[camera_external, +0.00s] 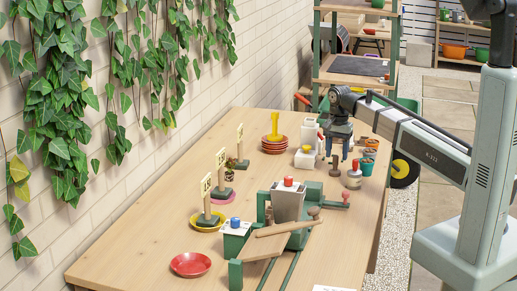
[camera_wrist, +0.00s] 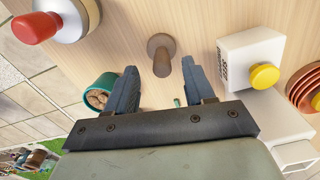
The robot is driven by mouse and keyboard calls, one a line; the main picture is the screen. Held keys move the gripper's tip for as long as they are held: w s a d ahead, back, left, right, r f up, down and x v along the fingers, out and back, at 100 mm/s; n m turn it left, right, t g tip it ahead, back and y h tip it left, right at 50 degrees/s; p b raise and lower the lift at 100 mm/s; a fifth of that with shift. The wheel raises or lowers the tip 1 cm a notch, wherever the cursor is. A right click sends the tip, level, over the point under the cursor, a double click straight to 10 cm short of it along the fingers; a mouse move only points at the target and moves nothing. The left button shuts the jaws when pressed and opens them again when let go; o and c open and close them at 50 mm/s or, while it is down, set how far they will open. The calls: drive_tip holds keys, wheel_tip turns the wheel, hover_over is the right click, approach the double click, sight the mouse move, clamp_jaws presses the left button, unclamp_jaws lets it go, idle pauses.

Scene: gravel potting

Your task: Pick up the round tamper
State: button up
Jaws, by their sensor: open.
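A brown wooden tamper (camera_wrist: 161,48) with a round end, which I take for the round tamper, stands on the table in the wrist view. It also shows in the external view (camera_external: 335,170), below my gripper. My gripper (camera_wrist: 160,68) is open, its two dark blue fingers on either side of the tamper's near end in the picture. In the external view my gripper (camera_external: 336,154) hangs above the tamper, pointing down. I cannot tell how much height is left between them. Nothing is held.
A red-knobbed tool with a metal base (camera_wrist: 62,15) stands close by. A teal pot of brown pieces (camera_wrist: 103,90) is beside the left finger. A white box with a yellow knob (camera_wrist: 250,60) stands on the other side, near stacked red saucers (camera_external: 274,144). A green-framed station (camera_external: 290,205) stands nearer the camera.

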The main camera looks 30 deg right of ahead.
sight(336, 156)
drive_tip(key=shift+a+f, duration=0.15)
drive_tip(key=shift+f, duration=2.05)
drive_tip(key=shift+w, duration=0.1)
clamp_jaws()
